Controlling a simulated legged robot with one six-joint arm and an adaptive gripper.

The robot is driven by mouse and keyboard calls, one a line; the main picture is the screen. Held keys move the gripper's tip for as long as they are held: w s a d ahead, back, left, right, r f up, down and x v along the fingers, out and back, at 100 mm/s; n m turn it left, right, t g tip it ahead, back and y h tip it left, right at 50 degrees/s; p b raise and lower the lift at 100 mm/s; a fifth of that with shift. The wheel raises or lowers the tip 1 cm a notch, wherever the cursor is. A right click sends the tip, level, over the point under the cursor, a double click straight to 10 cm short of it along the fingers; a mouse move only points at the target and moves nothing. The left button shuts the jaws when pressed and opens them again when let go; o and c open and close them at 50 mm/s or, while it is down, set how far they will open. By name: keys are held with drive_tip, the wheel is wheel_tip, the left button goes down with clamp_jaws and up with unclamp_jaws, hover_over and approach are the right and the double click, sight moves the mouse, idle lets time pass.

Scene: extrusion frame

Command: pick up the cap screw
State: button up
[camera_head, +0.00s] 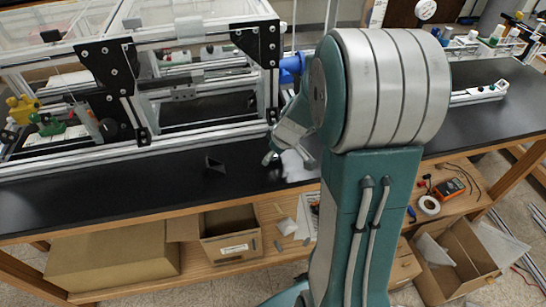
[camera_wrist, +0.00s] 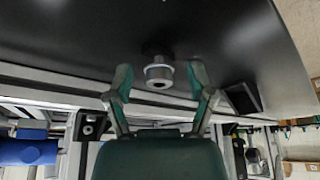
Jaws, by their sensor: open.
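The cap screw (camera_wrist: 159,74), a short metal cylinder with a hole in its face, shows in the wrist view against the black bench top. My gripper (camera_wrist: 160,80) is open, with one finger on each side of the screw. A gap shows between the screw and each finger, and I cannot tell how far it is in depth. In the head view my gripper (camera_head: 272,157) is low over the bench near its front edge, partly hidden by my arm. I cannot make out the screw there.
A small dark angled bracket (camera_head: 215,164) lies left of my gripper; it also shows in the wrist view (camera_wrist: 242,98). The aluminium extrusion frame (camera_head: 190,132) stands close behind. The black bench top (camera_head: 120,185) is clear at front left.

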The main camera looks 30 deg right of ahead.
clamp_jaws()
